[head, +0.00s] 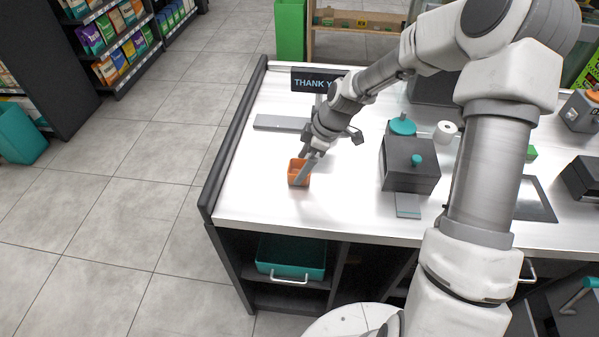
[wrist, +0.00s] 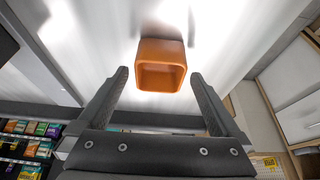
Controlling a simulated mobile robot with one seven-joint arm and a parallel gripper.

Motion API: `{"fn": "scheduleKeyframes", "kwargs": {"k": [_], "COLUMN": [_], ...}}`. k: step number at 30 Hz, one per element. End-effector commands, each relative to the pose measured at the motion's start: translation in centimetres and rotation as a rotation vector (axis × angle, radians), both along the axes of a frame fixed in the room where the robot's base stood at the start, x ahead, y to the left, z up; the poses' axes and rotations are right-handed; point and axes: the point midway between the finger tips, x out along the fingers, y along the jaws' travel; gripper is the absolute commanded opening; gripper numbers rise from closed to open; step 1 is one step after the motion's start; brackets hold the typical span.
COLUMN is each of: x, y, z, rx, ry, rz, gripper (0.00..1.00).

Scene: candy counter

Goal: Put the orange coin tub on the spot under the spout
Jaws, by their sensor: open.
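The orange coin tub (head: 294,180) stands on the white counter near its left front corner. In the wrist view the tub (wrist: 160,70) is centred, its open top facing the camera, and looks empty. My gripper (head: 305,172) is at the tub and partly covers it in the head view. In the wrist view my gripper's fingers (wrist: 160,76) are apart, one on each side of the tub, with gaps showing. A dark box-shaped machine (head: 410,178) with teal parts stands to the right. A grey plate (head: 407,206) lies at its front; I cannot make out a spout.
A "THANK YOU" sign (head: 313,81) and a flat grey bar (head: 281,123) are behind the tub. A dark raised edge (head: 225,163) runs along the counter's left side. The counter between tub and machine is clear. A paper roll (head: 445,131) stands beyond the machine.

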Motion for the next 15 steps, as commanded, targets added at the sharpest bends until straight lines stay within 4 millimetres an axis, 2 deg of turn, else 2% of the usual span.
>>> {"fn": "scheduleKeyframes", "kwargs": {"k": [4, 12, 13, 15], "x": [0.1, 0.2, 0.2, 0.2], "y": [0.7, 0.8, 0.8, 0.8], "z": [-1.6, -2.0, -2.0, -2.0], "rx": [0.000, 0.000, 0.000, 0.000], "ry": [0.001, -0.002, -0.002, -0.002], "rz": [0.001, -0.001, -0.001, -0.001], "gripper": [1.00, 1.00, 0.98, 0.86]}}
